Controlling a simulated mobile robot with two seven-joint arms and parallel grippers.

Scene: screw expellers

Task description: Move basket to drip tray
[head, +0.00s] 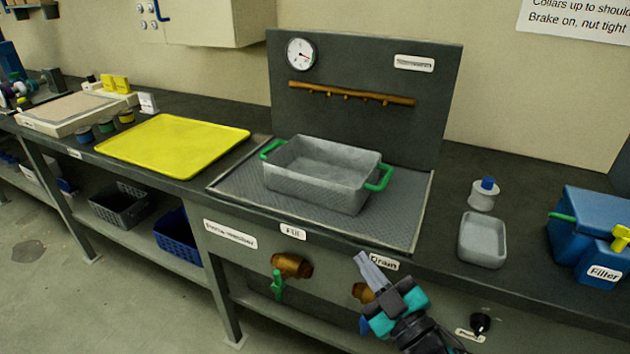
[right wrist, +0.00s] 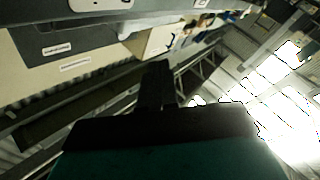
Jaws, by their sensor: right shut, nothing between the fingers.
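The basket (head: 318,172) is a grey metal rectangular tub with a green handle at each end. In the head view it sits upright on a grey mesh surface (head: 235,192) in front of the dark back panel. A flat yellow tray (head: 172,145) lies on the counter to its left; I cannot tell whether it is the drip tray. My right gripper (head: 366,262) is shut and empty, in front of the counter edge by the Drain label, below and apart from the basket. The right wrist view shows its dark fingers (right wrist: 157,85) with nothing held. My left gripper is not in view.
A small grey tray (head: 482,240), a white bottle with a blue cap (head: 484,194) and a blue Filter box (head: 590,235) stand at the right. Brass taps (head: 290,266) stick out of the counter front. Small tins (head: 105,126) stand left of the yellow tray, which is empty.

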